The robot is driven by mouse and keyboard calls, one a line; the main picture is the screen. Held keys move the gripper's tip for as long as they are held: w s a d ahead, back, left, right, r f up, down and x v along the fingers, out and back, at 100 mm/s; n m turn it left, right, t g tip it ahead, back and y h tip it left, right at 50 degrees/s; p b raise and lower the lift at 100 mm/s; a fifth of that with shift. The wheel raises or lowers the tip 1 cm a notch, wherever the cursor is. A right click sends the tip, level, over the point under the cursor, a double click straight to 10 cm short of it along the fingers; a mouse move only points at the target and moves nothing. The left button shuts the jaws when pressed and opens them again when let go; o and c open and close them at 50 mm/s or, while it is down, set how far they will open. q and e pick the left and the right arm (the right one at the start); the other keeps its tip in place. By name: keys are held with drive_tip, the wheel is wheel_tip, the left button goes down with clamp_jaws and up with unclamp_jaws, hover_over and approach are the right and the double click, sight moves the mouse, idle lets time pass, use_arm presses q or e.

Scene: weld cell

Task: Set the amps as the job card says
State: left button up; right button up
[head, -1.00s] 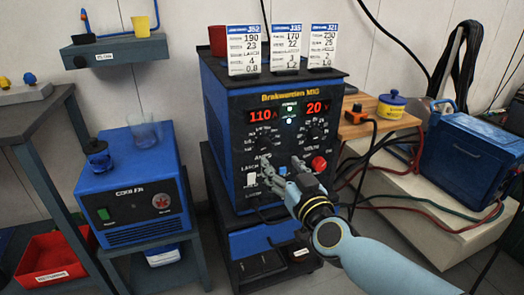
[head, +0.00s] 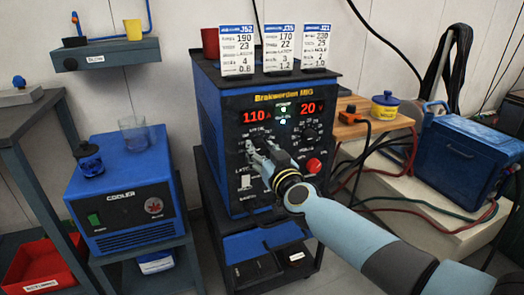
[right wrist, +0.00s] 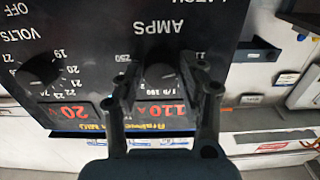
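The blue welder (head: 215,125) has a black front panel. Its red amps display (head: 257,116) reads 110 and its volts display (head: 312,107) reads 20. Three white job cards stand on top: J52 (head: 237,52) with 190 and 23, J35 (head: 279,48) with 170 and 22, J21 (head: 316,45) with 230 and 25. My right gripper (head: 257,152) is at the amps dial, mostly covering it. In the right wrist view, upside down, its open fingers (right wrist: 163,90) stand either side of the amps knob (right wrist: 160,68); contact cannot be told. My left gripper is out of view.
The volts knob (head: 309,131) is right of the amps dial, with a red button (head: 314,166) below it. A white switch (head: 245,182) is low on the panel. A blue cooler (head: 120,190) stands left; a wooden shelf (head: 355,128) and cables are right.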

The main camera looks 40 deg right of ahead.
drive_tip(key=c, duration=0.7)
drive_tip(key=m, duration=0.4)
drive_tip(key=shift+m+p, duration=0.4)
drive_tip(key=m, duration=1.1)
drive_tip(key=shift+f+m, duration=0.1)
drive_tip(key=shift+m, duration=0.3)
drive_tip(key=m+b, duration=0.1)
drive_tip(key=m, duration=0.2)
drive_tip(key=shift+m, duration=1.9)
drive_tip(key=shift+m+b, duration=0.3)
